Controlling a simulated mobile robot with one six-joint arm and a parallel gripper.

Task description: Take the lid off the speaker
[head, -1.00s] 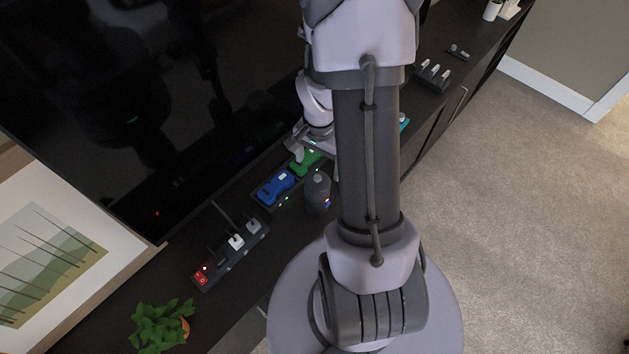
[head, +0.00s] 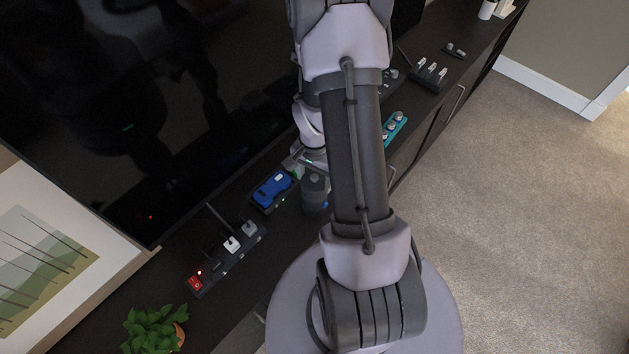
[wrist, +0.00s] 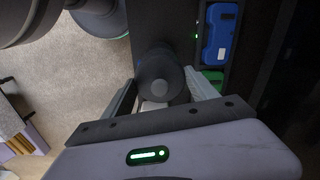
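The speaker (head: 315,197) is a small dark grey cylinder standing upright on the dark console, with a round knob on top. In the wrist view the speaker (wrist: 158,68) is seen from above, its round top still in place. My gripper (wrist: 163,93) is open, with one finger on each side of the speaker's top. I cannot tell whether the fingers touch it. In the head view my gripper (head: 306,163) is just above and behind the speaker, partly hidden by my arm.
A blue device (head: 271,190) sits in a dark holder close beside the speaker; a green one (wrist: 212,77) lies next to it. A power strip (head: 228,258) is at the left, a teal strip (head: 395,128) to the right. The TV screen (head: 130,110) stands behind.

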